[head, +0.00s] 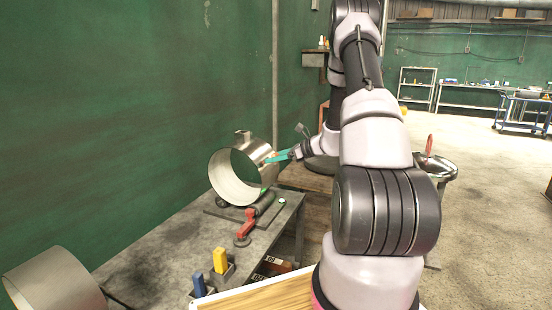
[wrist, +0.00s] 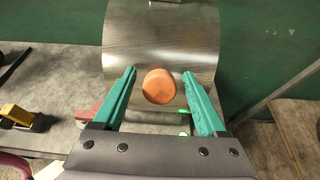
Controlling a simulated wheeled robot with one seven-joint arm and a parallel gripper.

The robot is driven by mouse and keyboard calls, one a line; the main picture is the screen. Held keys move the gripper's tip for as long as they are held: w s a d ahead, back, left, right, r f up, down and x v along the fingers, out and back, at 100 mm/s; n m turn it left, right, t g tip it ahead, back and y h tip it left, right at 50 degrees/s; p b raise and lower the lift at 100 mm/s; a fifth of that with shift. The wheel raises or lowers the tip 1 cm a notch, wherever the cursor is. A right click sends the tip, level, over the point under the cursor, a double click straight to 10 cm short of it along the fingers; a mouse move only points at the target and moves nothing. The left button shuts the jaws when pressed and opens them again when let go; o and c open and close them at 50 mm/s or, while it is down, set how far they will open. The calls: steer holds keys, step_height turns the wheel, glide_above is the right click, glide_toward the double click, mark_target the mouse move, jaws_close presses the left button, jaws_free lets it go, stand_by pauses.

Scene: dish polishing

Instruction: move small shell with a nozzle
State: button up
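The metal shell (head: 228,181) is an open cylinder lying on its side on the workbench, with a short nozzle (head: 243,135) standing up from its top. It fills the upper middle of the wrist view (wrist: 190,45). A round orange-brown disc (wrist: 159,86) shows at the shell's wall. My gripper (head: 272,158) is at the right side of the shell. Its two teal fingers (wrist: 159,73) are apart, one on each side of the disc, with nothing held between them. I cannot tell whether the fingertips touch the shell.
A second cylinder (head: 58,283) lies at the lower left. On the workbench (head: 150,253) are a red and black tool (head: 245,230), a yellow block (head: 220,260) and a blue block (head: 198,284). A green wall (head: 130,110) stands behind the bench. Open floor lies at right.

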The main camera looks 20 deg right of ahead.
jaws_close()
stand_by(1.2)
